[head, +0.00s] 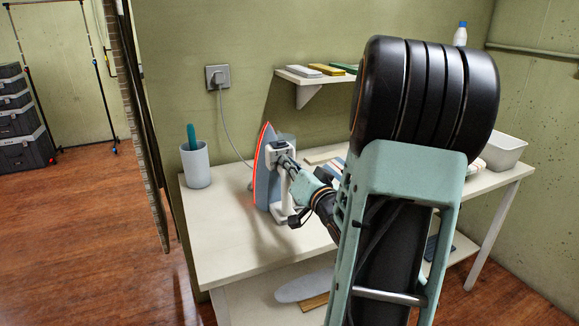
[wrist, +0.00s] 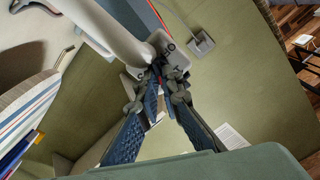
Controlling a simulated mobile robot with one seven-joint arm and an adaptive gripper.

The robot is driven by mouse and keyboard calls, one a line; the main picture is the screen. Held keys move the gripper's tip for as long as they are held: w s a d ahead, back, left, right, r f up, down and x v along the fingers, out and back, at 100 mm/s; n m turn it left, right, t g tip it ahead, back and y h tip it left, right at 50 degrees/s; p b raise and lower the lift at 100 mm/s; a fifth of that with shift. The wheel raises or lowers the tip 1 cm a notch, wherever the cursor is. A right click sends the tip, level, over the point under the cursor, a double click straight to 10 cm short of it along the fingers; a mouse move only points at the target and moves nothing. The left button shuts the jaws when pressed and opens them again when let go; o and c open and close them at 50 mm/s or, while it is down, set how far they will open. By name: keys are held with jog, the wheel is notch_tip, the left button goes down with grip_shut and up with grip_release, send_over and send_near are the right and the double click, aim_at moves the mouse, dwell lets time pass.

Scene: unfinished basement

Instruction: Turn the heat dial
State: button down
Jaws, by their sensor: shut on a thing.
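The iron (head: 265,178) stands upright on its heel on the white table, with its red-edged soleplate facing left. My gripper (head: 287,165) reaches it from the right, at the upper part of its body. In the wrist view, the iron's pale handle (wrist: 108,28) runs in from the top left. The tips of my gripper (wrist: 161,82) are closed at a small grey part under the handle, where the heat dial sits. The dial is mostly hidden between the fingertips, and its setting cannot be read.
The white table (head: 225,235) carries a cup (head: 196,165) at the left and a white bin (head: 503,150) at the right. A cord runs up to the wall socket (head: 217,77). A small shelf (head: 300,78) holds several coloured blocks. My arm hides the table's right middle.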

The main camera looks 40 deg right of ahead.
jog(key=n+b, duration=0.2)
jog(key=n, duration=0.1)
jog(key=n+b, duration=0.2)
jog(key=b, duration=0.1)
jog(key=shift+w+a+f+n+b, duration=0.1)
jog(key=shift+a+f+n+b, duration=0.1)
jog(key=shift+n+b, duration=0.15)
jog(key=n+b, duration=0.4)
jog(key=shift+a+n, duration=0.1)
jog(key=shift+n, duration=0.15)
jog(key=shift+r+n+b, duration=0.15)
jog(key=shift+n+b, duration=0.35)
jog(key=shift+n, duration=0.1)
jog(key=c, duration=1.8)
grip_release()
jog(key=shift+r, duration=0.1)
